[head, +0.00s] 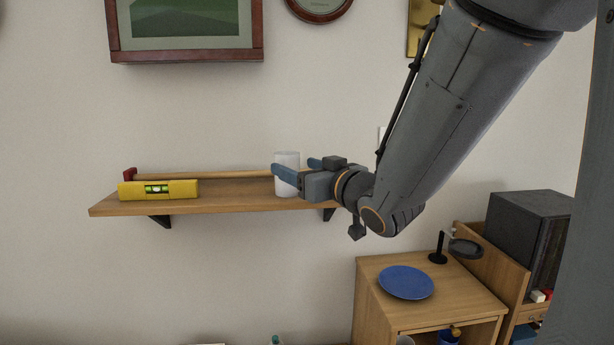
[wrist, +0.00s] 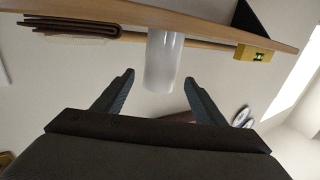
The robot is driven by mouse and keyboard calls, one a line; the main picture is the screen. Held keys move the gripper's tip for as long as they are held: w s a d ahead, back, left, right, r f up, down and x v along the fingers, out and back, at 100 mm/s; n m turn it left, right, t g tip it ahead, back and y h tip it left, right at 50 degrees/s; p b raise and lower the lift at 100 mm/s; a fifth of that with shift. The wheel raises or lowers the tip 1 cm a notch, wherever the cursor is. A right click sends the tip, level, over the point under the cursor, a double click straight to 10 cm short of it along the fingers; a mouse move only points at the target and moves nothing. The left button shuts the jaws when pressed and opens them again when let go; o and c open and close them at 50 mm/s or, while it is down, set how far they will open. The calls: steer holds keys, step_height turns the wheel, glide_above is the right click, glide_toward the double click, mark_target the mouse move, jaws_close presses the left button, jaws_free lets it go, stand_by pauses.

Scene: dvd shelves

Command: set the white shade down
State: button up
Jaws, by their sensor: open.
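The white shade (head: 287,160) is a plain pale cylinder standing upright on the wooden wall shelf (head: 235,196), towards its right end. My gripper (head: 296,169) comes in from the right at the shade's height, and one finger crosses in front of the shade and hides part of it. In the wrist view, which is upside down, the shade (wrist: 164,62) shows between and just beyond the two fingertips of my gripper (wrist: 159,78). The fingers are spread, with a visible gap on each side of the shade.
A yellow spirit level (head: 180,190) lies at the shelf's left, with a red-ended wooden rod (head: 215,175) behind it. A brown folded object (wrist: 75,27) shows near the shelf in the wrist view. Below right, a blue plate (head: 406,282) lies on a wooden cabinet (head: 375,300).

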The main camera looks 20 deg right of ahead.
mark_target(294, 166)
steer(key=shift+s+d+b, duration=0.15)
steer(key=shift+s+b, duration=0.3)
steer(key=shift+b, duration=0.6)
steer(key=b+v, duration=0.2)
steer(key=b, duration=0.1)
steer(key=shift+s+b, duration=0.15)
steer(key=shift+b, duration=0.15)
